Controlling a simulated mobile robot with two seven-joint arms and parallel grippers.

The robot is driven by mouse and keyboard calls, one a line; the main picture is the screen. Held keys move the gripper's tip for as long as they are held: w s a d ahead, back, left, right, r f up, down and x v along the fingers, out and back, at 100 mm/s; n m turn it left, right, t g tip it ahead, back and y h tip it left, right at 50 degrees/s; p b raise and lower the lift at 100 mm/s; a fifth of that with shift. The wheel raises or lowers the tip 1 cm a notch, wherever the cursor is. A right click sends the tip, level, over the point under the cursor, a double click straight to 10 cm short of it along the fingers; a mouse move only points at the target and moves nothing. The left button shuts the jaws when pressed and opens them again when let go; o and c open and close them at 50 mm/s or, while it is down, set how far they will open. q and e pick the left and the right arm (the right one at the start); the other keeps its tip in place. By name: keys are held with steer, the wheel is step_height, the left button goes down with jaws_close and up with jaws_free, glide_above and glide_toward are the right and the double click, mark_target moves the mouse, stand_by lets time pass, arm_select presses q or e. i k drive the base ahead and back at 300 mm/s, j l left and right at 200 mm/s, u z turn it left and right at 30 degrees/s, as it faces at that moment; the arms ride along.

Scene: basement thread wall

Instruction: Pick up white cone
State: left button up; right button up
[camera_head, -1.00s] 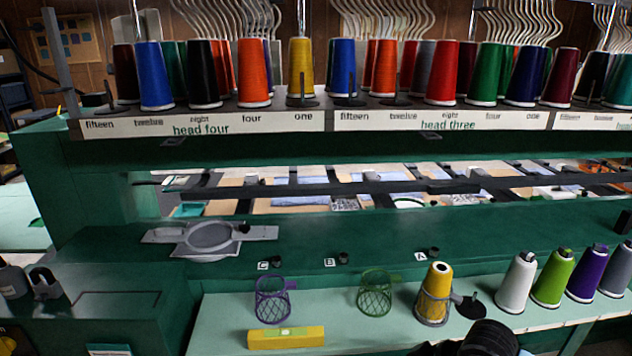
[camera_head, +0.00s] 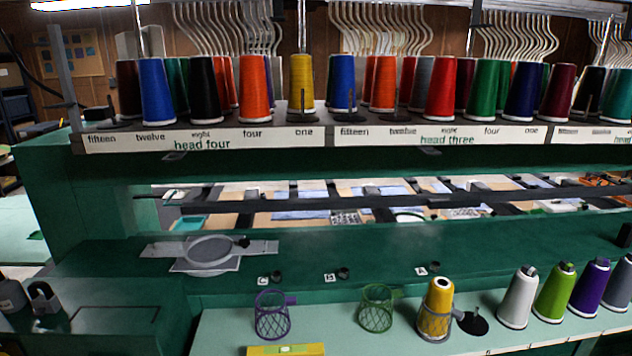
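The white cone (camera_head: 518,297) stands upright on the pale green lower shelf at the right. It is the leftmost of a row of cones, with a green cone (camera_head: 554,292) close on its right. A small black spindle base (camera_head: 473,322) lies to its left. Neither of my grippers shows in this view, and nothing touches the white cone.
A yellow cone (camera_head: 437,306) sits in a wire holder left of the white cone. Purple (camera_head: 590,286) and grey cones stand farther right. A green mesh holder (camera_head: 376,308), a purple one (camera_head: 272,315) and a yellow box (camera_head: 286,350) share the shelf. An upper rack of cones runs behind.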

mark_target(514, 311)
steer(key=z, duration=1.55)
